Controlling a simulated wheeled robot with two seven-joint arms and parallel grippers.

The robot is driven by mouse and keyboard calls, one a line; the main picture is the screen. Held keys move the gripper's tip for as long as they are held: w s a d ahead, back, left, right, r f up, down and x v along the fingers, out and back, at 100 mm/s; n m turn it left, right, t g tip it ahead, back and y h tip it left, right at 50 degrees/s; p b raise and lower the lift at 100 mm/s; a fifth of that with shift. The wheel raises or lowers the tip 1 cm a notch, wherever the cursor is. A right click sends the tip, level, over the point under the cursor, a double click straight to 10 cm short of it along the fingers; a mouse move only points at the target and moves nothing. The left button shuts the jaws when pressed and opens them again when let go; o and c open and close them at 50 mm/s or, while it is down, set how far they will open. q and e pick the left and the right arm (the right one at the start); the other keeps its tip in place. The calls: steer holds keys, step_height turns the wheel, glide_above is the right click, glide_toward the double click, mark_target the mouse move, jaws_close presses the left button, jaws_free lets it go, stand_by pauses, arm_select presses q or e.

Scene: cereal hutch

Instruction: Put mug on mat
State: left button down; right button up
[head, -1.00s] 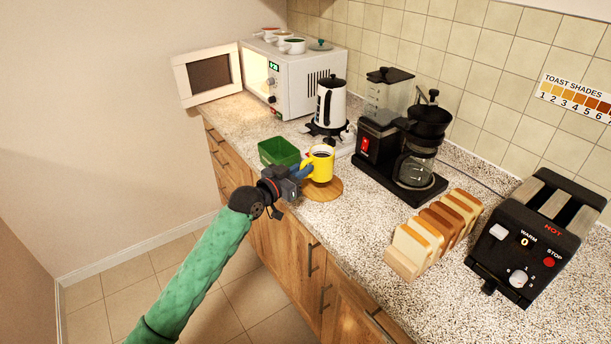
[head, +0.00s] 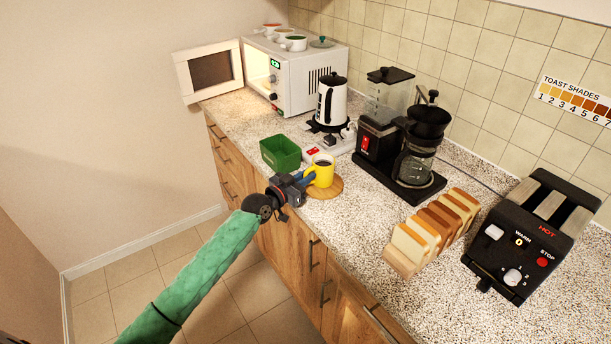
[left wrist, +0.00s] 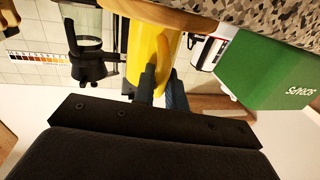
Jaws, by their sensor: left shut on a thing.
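The yellow mug (head: 322,172) is upright with dark liquid in it, on or just over the round wooden mat (head: 333,190) near the counter's front edge. In the left wrist view the mug (left wrist: 150,50) looks close against the mat (left wrist: 165,14); I cannot tell if its full base touches. My left gripper (head: 306,179) comes from the front left and is shut on the mug's left side. Its blue fingers (left wrist: 162,85) also show at the mug in the left wrist view. My right gripper is not in view.
A green bin (head: 280,153) stands just left of the mug. Behind are a kettle (head: 331,102) and a coffee maker (head: 405,150). A bread rack (head: 435,230) and toaster (head: 530,235) stand to the right. The microwave (head: 295,80) has its door open at the back left.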

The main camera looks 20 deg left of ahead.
arm_select(q)
steer(key=c, duration=1.9)
jaws_free()
steer(key=o, duration=0.5)
steer(key=shift+c, duration=0.2)
steer(key=shift+s, duration=0.1)
